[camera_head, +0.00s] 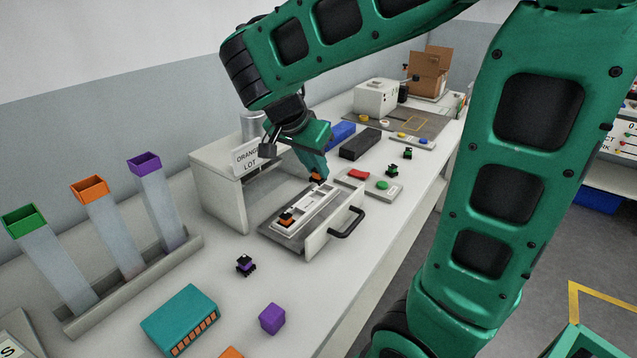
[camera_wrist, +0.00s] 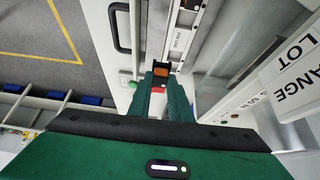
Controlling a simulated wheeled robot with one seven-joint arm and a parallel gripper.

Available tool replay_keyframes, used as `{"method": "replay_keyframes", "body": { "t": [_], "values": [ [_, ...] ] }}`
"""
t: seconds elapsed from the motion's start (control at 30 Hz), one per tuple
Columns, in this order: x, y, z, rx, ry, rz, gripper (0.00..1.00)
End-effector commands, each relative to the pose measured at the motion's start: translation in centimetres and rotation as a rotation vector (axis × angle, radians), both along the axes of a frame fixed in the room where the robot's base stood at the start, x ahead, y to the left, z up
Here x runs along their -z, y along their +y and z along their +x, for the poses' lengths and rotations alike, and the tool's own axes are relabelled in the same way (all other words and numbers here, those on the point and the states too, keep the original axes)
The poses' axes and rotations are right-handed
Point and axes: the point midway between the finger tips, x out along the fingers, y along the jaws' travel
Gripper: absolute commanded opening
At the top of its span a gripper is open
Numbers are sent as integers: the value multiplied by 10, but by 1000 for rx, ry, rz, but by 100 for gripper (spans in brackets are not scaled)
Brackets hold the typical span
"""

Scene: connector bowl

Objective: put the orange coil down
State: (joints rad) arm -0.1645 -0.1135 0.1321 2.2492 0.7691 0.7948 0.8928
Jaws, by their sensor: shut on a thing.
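The orange coil (camera_head: 316,177), a small block with black parts, is between the fingertips of my gripper (camera_head: 317,171). In the wrist view the orange coil (camera_wrist: 161,72) shows at the tips of my gripper (camera_wrist: 162,80), which is shut on it. It is over the far end of a white slotted rail (camera_head: 305,208) on a grey pulled-out tray. I cannot tell whether it touches the rail. A second orange coil (camera_head: 287,219) sits at the rail's near end. The tray belongs to a white housing with an "ORANGE LOT" sign (camera_head: 248,158).
The tray's front panel carries a black handle (camera_head: 346,224). Red (camera_head: 358,174) and green (camera_head: 383,185) buttons lie just beyond. A small purple-black part (camera_head: 245,264), a purple cube (camera_head: 272,318) and a teal box (camera_head: 180,318) stand nearer. Three coloured-top chutes are at left.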

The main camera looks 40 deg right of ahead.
Motion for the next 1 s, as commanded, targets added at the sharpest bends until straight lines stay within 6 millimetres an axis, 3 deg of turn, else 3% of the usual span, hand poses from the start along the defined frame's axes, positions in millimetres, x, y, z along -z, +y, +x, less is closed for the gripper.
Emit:
{"method": "replay_keyframes", "body": {
  "t": [0.2,0.43,0.67,1.0],
  "values": [
    [27,-37,29,11,4,0,0],
    [49,-65,55,12,1,0,0],
    [58,-74,63,10,0,-1,0],
    [96,-73,62,10,2,0,0]
  ]
}}
